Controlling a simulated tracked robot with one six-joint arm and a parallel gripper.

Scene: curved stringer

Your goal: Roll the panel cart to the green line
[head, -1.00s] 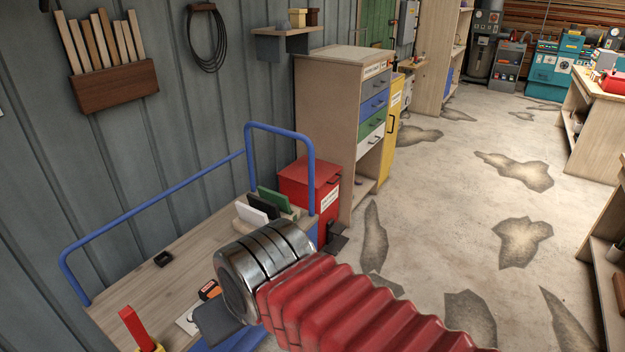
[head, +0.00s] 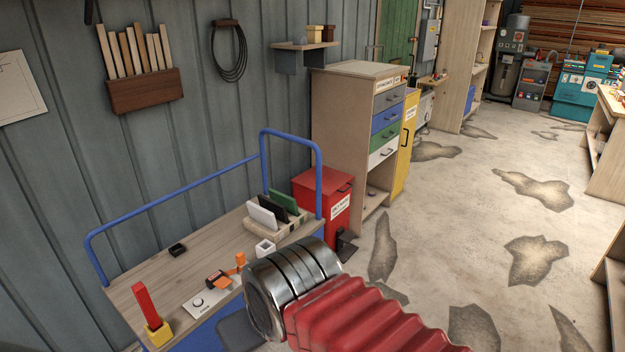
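A wooden-topped bench or cart (head: 205,262) with blue tube rails (head: 180,198) stands along the wall at left. A small rack on it holds white, black and green panels (head: 285,201). I cannot tell whether this is the panel cart, as no wheels show. No green line shows on the visible floor. My arm, with red bellows and a metal ringed wrist, crosses the lower middle. A dark grey part of my gripper (head: 238,333) shows below the wrist, in front of the bench. Its fingers cannot be made out, and nothing is seen held.
On the wooden top are a red stick in a yellow block (head: 152,316), a white button plate (head: 205,299) and a small black box (head: 177,249). A red bin (head: 322,205) and a drawer cabinet (head: 345,140) stand beyond. The patched concrete floor (head: 425,240) at right is open.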

